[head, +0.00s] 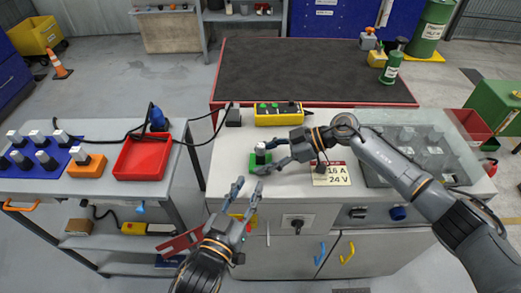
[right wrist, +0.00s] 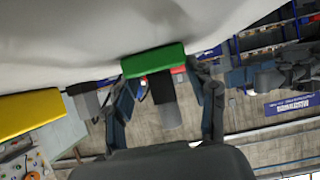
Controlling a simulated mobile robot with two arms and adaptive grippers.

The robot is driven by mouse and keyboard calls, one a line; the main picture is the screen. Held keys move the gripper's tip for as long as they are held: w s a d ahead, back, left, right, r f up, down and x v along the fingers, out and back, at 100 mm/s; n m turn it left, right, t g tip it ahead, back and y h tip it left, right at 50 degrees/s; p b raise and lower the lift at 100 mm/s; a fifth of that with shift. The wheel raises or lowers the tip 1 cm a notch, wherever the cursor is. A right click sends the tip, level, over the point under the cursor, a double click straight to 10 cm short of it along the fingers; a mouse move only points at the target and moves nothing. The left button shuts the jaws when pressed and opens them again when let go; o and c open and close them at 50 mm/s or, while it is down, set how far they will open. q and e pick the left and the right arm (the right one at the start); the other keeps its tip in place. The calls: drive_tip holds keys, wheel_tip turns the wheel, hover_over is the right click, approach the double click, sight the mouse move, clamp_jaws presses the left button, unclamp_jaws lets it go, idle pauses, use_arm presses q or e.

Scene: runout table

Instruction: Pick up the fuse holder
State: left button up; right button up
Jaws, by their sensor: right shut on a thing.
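The fuse holder is a small green block (head: 254,164) on the light worktop, left of the 15 A 24 V sign. A grey and dark cylinder stands on it. My right gripper (head: 264,156) reaches in from the right and is shut on the fuse holder. In the right wrist view the green block (right wrist: 154,61) lies between the two fingertips, with the dark cylinder (right wrist: 160,103) between the fingers. I cannot tell whether the block is off the worktop.
A yellow button box (head: 279,114) stands behind the fuse holder. The sign (head: 331,174) and a clear-lidded case (head: 410,150) are on the right. A side table on the left holds a red tray (head: 143,158), an orange block (head: 87,167) and a blue rack (head: 62,155).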

sight(259, 153)
use_arm(q)
drive_tip(key=shift+m, duration=0.3)
drive_tip(key=w, duration=0.3)
drive_tip(key=w+d+r, duration=0.1)
drive_tip(key=w, duration=0.1)
drive_tip(key=shift+w, duration=0.35)
drive_tip(key=x, duration=0.6)
drive_tip(key=shift+w, duration=0.25)
clamp_jaws()
